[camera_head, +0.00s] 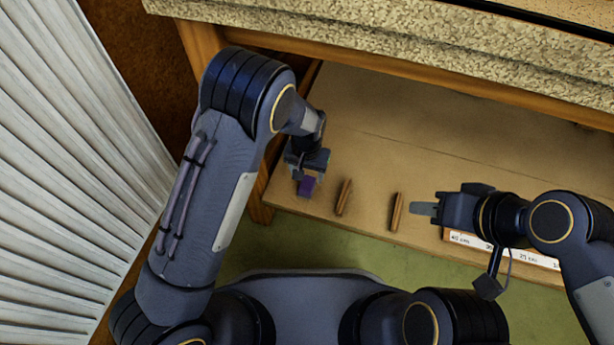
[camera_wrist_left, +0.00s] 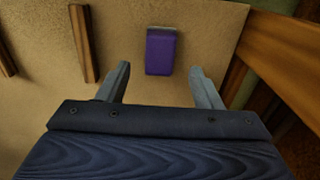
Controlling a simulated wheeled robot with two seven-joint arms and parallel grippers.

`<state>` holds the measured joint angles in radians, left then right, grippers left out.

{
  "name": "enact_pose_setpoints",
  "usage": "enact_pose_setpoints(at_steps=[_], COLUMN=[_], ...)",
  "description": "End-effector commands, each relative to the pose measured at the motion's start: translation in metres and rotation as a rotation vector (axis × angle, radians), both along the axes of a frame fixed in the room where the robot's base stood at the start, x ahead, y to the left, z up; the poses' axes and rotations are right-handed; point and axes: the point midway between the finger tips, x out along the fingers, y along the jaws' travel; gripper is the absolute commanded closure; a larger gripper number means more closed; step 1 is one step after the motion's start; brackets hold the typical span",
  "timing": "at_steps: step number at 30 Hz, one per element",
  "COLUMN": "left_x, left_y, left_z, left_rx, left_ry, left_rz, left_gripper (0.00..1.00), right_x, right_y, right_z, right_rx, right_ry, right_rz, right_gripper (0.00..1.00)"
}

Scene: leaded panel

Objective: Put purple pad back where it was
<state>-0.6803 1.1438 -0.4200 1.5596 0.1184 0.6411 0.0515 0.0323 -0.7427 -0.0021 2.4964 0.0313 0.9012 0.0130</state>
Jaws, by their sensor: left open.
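The purple pad (camera_head: 306,186) lies on the tan lower board near its front left corner. In the left wrist view the purple pad (camera_wrist_left: 160,55) has a grey edge at its far end. My left gripper (camera_head: 307,176) is over the pad's far side in the head view. In the left wrist view my left gripper (camera_wrist_left: 159,72) is open and empty, with the pad lying between and beyond the fingertips. My right gripper (camera_head: 425,209) is at the board's front edge, right of the wooden strips; its fingers show side-on, so their opening is unclear.
Two wooden strips, one nearer (camera_head: 343,197) and one farther right (camera_head: 397,211), stand right of the pad. A white label strip (camera_head: 520,256) runs along the front edge. A speckled slab (camera_head: 400,45) overhangs the board (camera_head: 400,120), which is mostly bare. A pleated white panel (camera_head: 70,150) stands left.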

Motion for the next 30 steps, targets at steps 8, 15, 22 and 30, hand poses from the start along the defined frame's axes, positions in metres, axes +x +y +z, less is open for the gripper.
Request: enact_pose_setpoints(at_steps=[8, 15, 22, 30], left_x=[0.000, 0.000, 0.000, 0.000], left_y=[0.000, 0.000, 0.000, 0.000], left_z=[0.051, 0.059, 0.058, 0.058], left_rx=[0.000, 0.000, 0.000, 0.000], left_ry=[-0.001, 0.001, 0.001, 0.001], left_rz=[0.000, 0.000, 0.000, 0.000], left_gripper=[0.41, 0.41, 0.41, 0.41], right_x=[0.000, 0.000, 0.000, 0.000], right_y=[0.000, 0.000, 0.000, 0.000], right_z=[0.022, 0.024, 0.023, 0.024], right_rx=[0.000, 0.000, 0.000, 0.000], right_ry=[0.000, 0.000, 0.000, 0.000], right_rz=[0.000, 0.000, 0.000, 0.000], right_gripper=[0.64, 0.64, 0.64, 0.64])
